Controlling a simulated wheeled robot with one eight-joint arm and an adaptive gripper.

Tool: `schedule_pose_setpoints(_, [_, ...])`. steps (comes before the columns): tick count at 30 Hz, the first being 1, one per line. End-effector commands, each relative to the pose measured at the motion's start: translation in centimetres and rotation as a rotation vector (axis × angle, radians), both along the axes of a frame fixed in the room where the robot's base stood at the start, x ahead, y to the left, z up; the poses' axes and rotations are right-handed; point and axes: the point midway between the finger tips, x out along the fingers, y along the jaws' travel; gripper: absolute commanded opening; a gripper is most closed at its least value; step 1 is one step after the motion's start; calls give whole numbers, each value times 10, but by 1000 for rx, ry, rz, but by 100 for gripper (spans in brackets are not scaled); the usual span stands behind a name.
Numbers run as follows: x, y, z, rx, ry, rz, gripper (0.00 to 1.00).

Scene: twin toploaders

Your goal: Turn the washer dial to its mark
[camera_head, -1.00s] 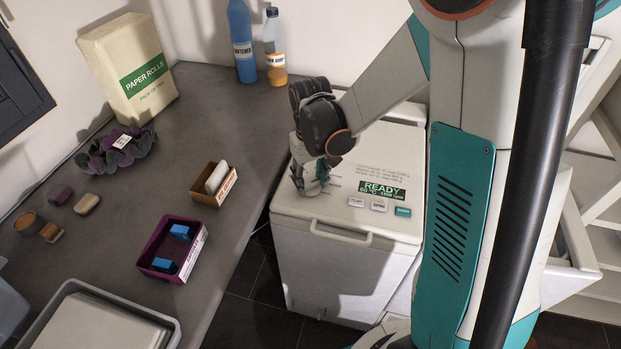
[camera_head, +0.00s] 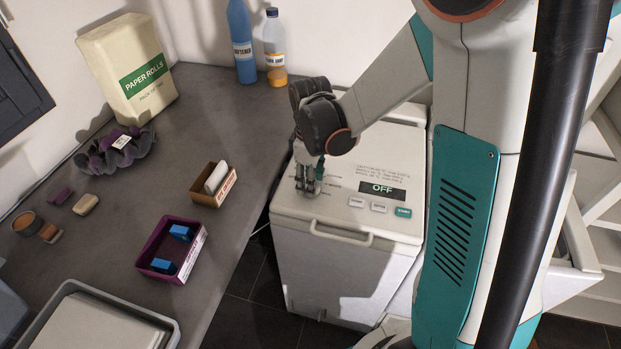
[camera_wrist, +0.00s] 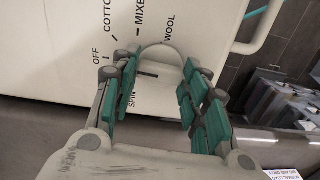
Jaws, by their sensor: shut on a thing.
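The white washer (camera_head: 350,268) is below my arm, with its control panel on top. Its display (camera_head: 382,188) reads OFF. My gripper (camera_head: 309,190) points down at the panel's left part and hides the dial there. In the wrist view the pale round dial (camera_wrist: 161,50) sits between the green-padded fingers of my gripper (camera_wrist: 158,66), which is shut on it. Labels OFF, COTTON, MIXED, WOOL and SPIN ring the dial. A short dark line shows beside it; I cannot tell whether it is a pointer. No distinct target mark is clear.
The grey counter (camera_head: 120,215) at left holds a paper rolls pack (camera_head: 128,70), bottles (camera_head: 241,45), a purple box (camera_head: 190,260) and a brown box (camera_head: 205,199).

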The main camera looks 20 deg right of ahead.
Motion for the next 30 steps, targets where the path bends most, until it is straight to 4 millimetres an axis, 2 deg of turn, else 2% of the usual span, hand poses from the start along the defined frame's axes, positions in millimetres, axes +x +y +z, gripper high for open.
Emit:
schedule_pose_setpoints(20, [0,0,0,0,0,68,18])
schedule_pose_setpoints(21, [0,0,0,0,0,68,44])
schedule_pose_setpoints(23, [0,0,0,0,0,68,57])
schedule_pose_setpoints(24, [0,0,0,0,0,68,62])
schedule_pose_setpoints(30, [0,0,0,0,0,68,62])
